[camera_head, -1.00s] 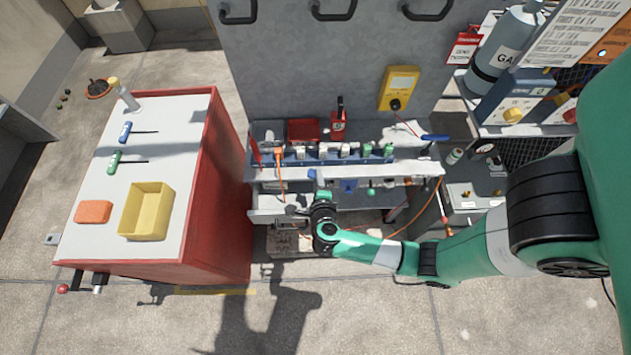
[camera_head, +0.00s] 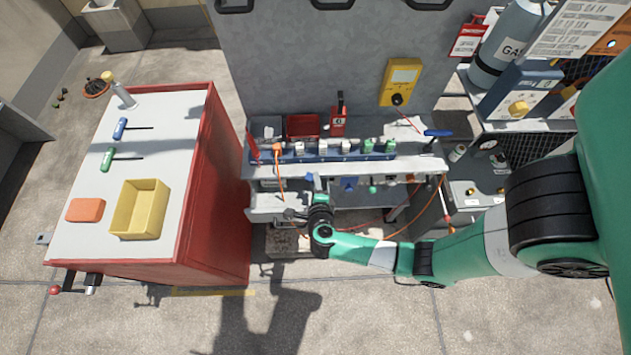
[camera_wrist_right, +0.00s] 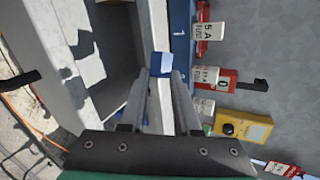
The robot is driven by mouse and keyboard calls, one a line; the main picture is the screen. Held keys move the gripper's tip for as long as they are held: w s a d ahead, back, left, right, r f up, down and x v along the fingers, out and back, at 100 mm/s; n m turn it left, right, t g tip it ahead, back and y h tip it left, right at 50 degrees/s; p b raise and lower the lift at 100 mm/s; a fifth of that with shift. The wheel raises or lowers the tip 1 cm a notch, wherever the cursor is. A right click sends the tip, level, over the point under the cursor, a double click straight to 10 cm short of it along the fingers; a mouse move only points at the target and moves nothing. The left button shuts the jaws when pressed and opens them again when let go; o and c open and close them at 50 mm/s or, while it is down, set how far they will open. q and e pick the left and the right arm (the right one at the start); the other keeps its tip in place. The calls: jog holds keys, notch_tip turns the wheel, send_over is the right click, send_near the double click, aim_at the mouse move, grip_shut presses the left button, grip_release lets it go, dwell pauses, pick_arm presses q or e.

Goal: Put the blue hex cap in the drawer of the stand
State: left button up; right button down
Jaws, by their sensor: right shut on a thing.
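The blue hex cap (camera_wrist_right: 161,65) is between the fingertips of my right gripper (camera_wrist_right: 160,80) in the right wrist view. In the head view the cap (camera_head: 310,177) shows as a small blue spot at the tip of my right gripper (camera_head: 314,184), just below the stand's upper shelf. The stand's drawer (camera_head: 266,204) is pulled out at the stand's left end, to the left of the gripper. In the wrist view a pale open box, apparently the drawer (camera_wrist_right: 100,95), lies left of the fingers, its inside partly in shadow. My left gripper is out of view.
The stand's shelf (camera_head: 412,167) holds a rail with several labelled pieces and an orange cable (camera_head: 280,180) hanging near the drawer. A red cabinet (camera_head: 222,205) stands close on the left with a yellow bin (camera_head: 140,209). A yellow meter (camera_head: 400,82) is on the wall behind.

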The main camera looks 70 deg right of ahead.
jog(key=c, duration=0.6)
grip_release()
jog(key=shift+f, duration=0.1)
jog(key=p+v, duration=0.2)
jog(key=v, duration=0.4)
jog(key=r+p+v, duration=0.1)
jog(key=p+v, duration=0.1)
jog(key=v, duration=0.4)
jog(key=shift+r, duration=0.15)
